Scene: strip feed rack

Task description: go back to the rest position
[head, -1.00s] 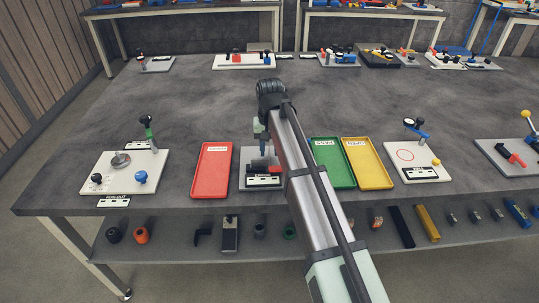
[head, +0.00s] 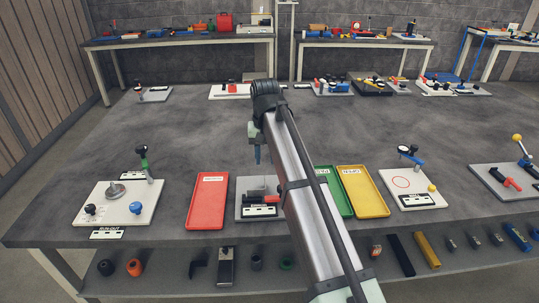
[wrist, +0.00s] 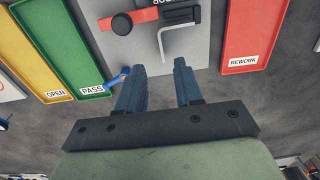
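My gripper (head: 257,155) hangs above the bench just behind a grey fixture plate (head: 243,213). In the wrist view my gripper (wrist: 158,70) is open, its two blue-grey fingers apart with nothing between them. The fixture plate (wrist: 158,62) shows beyond the fingertips, with a red clamp part (wrist: 142,16), a black knob (wrist: 122,24) and a bent metal rod (wrist: 180,28). My arm hides the right side of the fixture in the head view.
A red tray (head: 208,202) lies left of the fixture; a green tray (head: 333,184) and a yellow tray (head: 362,192) lie right. A white run-out fixture (head: 105,216) and another fixture (head: 408,188) stand farther out. The middle bench is clear.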

